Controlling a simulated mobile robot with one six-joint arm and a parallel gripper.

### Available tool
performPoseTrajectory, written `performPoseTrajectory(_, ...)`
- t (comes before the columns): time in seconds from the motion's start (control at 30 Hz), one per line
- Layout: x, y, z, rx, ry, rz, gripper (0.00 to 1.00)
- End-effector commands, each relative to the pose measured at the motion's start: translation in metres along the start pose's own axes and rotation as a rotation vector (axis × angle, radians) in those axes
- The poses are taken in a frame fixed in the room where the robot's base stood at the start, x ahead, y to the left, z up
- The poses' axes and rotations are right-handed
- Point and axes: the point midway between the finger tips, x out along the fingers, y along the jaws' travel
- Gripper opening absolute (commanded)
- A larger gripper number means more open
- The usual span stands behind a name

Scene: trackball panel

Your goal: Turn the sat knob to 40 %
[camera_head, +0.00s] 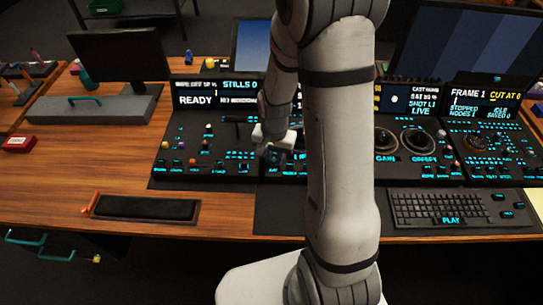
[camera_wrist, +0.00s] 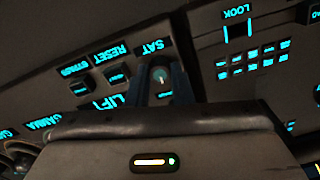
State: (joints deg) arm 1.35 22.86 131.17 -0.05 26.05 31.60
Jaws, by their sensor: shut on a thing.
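The sat knob (camera_wrist: 161,76) shows in the wrist view as a small round teal-grey cap with a pale pointer mark, just below the upside-down SAT label (camera_wrist: 153,47). My gripper (camera_wrist: 160,86) has one finger on each side of the knob and is shut on it. In the head view my gripper (camera_head: 272,154) is down at the middle of the console, left of my large arm link. The knob itself is hidden there by the gripper and arm. I cannot read a sat percentage in either view.
RESET (camera_wrist: 109,54) and BYPASS buttons lie beside the knob in the wrist view. A LOOK button grid (camera_wrist: 248,60) is on the other side. In the head view, trackballs (camera_head: 418,141) and a keyboard (camera_head: 440,208) are to the right. The wooden desk (camera_head: 60,190) is partly clear at left.

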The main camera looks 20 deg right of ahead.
Motion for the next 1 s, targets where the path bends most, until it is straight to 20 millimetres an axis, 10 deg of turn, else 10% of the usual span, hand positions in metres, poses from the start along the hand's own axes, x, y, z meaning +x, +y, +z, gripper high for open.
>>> performPoseTrajectory(0.97, -0.0013, -0.0016, -0.0015, -0.472, 0.005, -0.003, 0.00)
performPoseTrajectory(1.0, -0.0013, -0.0015, -0.0015, -0.472, 0.005, -0.003, 0.22)
